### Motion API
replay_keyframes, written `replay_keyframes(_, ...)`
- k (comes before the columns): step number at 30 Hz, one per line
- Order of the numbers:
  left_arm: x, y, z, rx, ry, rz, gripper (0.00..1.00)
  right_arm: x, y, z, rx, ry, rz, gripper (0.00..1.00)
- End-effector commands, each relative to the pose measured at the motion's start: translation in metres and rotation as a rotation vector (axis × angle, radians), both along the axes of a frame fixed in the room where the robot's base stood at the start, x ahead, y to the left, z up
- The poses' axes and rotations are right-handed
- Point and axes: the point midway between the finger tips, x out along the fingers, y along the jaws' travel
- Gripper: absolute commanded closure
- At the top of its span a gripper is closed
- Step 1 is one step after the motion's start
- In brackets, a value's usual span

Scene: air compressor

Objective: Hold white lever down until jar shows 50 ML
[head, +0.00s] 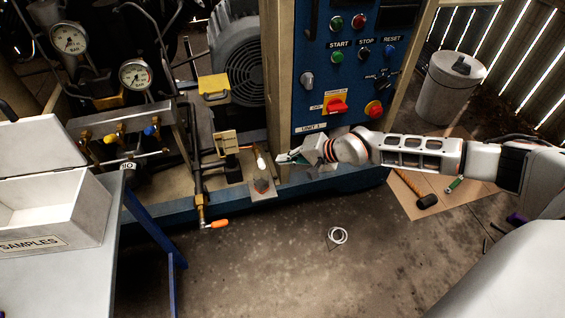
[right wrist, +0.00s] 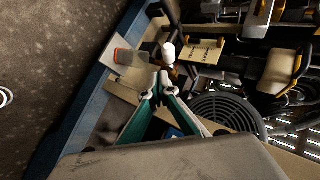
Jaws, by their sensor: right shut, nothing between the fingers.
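The white lever (head: 261,163) stands out from the compressor at the middle of the head view. Its white knob (right wrist: 168,52) shows just beyond my fingertips in the right wrist view. A small jar (head: 262,186) with a reddish-orange look sits on a metal plate below the lever. It also shows in the right wrist view (right wrist: 122,57); its level cannot be read. My right gripper (head: 281,158) is shut and empty, just right of the lever in the head view. Its green-sided fingers (right wrist: 157,85) point at the knob, and contact cannot be made out. My left gripper is out of view.
The blue control panel (head: 345,75) rises above my right gripper. An orange-handled valve (head: 218,224) sticks out low on the left. A white samples box (head: 50,215) stands on a table (head: 105,260) at left. The floor in front is mostly clear.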

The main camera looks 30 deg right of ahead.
Motion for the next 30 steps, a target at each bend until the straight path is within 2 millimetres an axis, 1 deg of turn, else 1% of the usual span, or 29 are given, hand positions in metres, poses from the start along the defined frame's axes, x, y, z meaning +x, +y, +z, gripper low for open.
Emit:
replay_keyframes(1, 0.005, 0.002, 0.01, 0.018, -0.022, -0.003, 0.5, -0.005, -0.004, 0.011, -0.002, -0.005, 0.0, 1.0)
replay_keyframes(5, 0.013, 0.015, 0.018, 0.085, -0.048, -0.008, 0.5, -0.028, -0.015, 0.028, -0.003, -0.011, 0.001, 1.0)
replay_keyframes(7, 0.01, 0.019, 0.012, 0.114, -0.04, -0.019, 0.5, -0.039, -0.02, 0.034, -0.002, -0.01, 0.001, 1.0)
replay_keyframes(10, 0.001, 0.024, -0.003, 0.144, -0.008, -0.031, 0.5, -0.054, -0.027, 0.04, -0.002, -0.009, 0.001, 1.0)
replay_keyframes(15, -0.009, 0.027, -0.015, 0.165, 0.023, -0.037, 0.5, -0.073, -0.034, 0.046, 0.0, -0.004, 0.001, 1.0)
replay_keyframes(21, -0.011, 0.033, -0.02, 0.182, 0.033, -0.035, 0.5, -0.081, -0.038, 0.047, 0.001, -0.001, 0.0, 1.0)
replay_keyframes(30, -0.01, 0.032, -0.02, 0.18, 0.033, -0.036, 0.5, -0.082, -0.038, 0.045, 0.0, 0.0, 0.001, 1.0)
